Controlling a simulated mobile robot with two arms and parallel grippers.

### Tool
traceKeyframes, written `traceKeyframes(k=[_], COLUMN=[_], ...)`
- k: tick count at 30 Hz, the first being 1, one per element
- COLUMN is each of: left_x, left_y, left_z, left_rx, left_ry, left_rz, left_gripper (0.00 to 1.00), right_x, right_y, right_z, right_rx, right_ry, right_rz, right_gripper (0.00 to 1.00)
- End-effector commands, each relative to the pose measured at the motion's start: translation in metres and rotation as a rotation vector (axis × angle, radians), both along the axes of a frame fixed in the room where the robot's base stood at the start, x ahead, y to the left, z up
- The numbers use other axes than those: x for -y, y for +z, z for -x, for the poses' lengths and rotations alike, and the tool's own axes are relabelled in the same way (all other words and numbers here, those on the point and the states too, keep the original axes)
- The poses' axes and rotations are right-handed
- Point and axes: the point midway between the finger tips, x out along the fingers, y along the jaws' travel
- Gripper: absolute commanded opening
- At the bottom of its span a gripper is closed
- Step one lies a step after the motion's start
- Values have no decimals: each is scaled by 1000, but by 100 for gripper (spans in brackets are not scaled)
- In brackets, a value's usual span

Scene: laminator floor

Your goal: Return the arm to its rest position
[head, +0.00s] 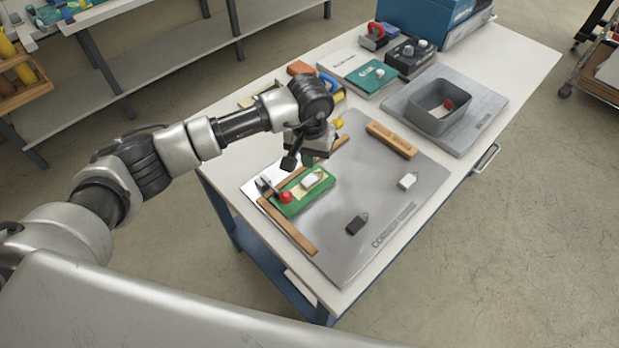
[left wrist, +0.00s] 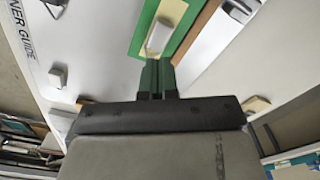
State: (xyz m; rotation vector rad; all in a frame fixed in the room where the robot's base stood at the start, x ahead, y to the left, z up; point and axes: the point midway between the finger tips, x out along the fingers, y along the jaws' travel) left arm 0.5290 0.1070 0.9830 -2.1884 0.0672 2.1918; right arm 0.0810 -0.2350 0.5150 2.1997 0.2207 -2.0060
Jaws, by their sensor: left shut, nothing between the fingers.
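My left arm reaches in from the left over the table in the head view. Its gripper (head: 306,158) is above the grey corner guide plate (head: 340,240), near the green block (head: 292,203). In the left wrist view the two fingers (left wrist: 157,78) are shut together with nothing between them. The green block (left wrist: 140,40) lies beyond the fingertips, with a white piece (left wrist: 160,36) on its cream top. In the head view the white piece (head: 312,179) and a red knob (head: 285,196) sit on the green block. My right gripper is not in view.
Wooden strips (head: 290,230) edge the plate. A wooden bar (head: 391,140), a white block (head: 407,181) and a dark block (head: 356,224) lie on it. A grey bin (head: 440,106) stands behind right. A teal pad (head: 371,74) and blue machine (head: 425,18) are farther back.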

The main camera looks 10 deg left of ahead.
Motion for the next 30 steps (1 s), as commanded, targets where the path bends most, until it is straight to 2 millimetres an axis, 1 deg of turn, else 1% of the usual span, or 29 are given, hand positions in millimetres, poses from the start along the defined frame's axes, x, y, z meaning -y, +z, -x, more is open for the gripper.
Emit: traceKeyframes(k=[1,6,20,23,26,29,30], left_x=[0,0,0,3,22,64,86], left_y=[4,9,9,8,3,1,3], left_z=[0,0,0,1,11,32,43], left_rx=[2,2,1,-1,-17,-68,-106], left_ry=[0,-1,0,3,31,115,172], left_rz=[0,-1,0,13,108,328,449], left_gripper=[0,0,0,0,0,0,0], right_x=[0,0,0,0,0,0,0], right_y=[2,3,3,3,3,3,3], right_z=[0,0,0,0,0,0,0], right_rx=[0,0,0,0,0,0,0], right_ry=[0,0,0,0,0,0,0], right_rz=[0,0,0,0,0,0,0], right_gripper=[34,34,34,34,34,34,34])
